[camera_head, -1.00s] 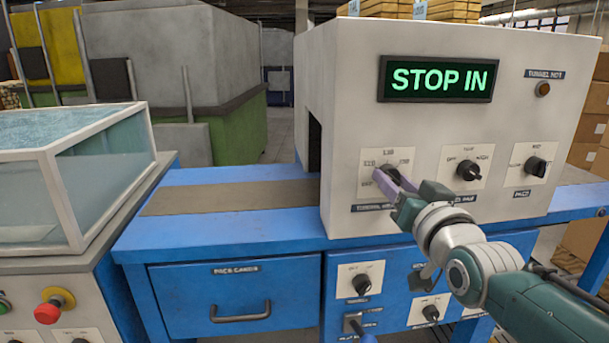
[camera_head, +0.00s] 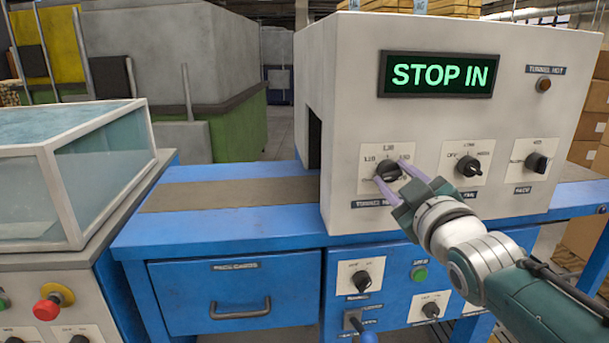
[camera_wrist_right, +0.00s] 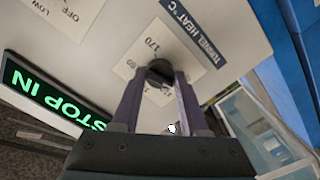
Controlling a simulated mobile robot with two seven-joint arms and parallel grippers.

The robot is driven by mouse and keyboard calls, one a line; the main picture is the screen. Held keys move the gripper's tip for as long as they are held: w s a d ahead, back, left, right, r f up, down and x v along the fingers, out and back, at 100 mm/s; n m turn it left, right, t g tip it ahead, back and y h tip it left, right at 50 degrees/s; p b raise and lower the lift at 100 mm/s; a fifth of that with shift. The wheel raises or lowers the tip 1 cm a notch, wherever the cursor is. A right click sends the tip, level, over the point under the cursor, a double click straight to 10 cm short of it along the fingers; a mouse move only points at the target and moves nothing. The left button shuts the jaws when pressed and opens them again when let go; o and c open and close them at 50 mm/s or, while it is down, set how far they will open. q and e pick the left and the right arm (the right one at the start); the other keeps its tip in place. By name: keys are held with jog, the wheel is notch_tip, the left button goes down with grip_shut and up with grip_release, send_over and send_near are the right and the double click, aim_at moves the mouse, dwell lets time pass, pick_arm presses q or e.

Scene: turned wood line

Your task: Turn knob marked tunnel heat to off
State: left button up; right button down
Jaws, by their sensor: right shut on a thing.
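The tunnel heat knob (camera_head: 388,172) is a dark round knob on a white dial plate, at the left of the grey control box. Its label below is partly hidden by my gripper in the head view. The wrist view shows the knob (camera_wrist_right: 158,72) between the fingertips, with "170" legible on the plate and the label "TUNNEL HEAT °C" (camera_wrist_right: 189,28). My right gripper (camera_head: 391,173) has its two purple fingers on either side of the knob and is shut on it. The pointer's exact setting is hidden. My left gripper is not in view.
Two more knobs, the middle one (camera_head: 468,167) and the right one (camera_head: 537,162), sit on the same face. A green display (camera_head: 437,75) reads "STOP IN". A blue drawer unit (camera_head: 210,300) with lower knobs (camera_head: 361,281) stands below. A glass-sided tank (camera_head: 110,185) is at left.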

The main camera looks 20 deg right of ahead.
jog(key=shift+n+b, duration=0.3)
jog(key=shift+n, duration=1.3)
jog(key=shift+c, duration=2.1)
grip_release()
jog(key=p+v, duration=0.1)
jog(key=v, duration=0.9)
jog(key=shift+p, duration=0.35)
jog(key=shift+d, duration=0.1)
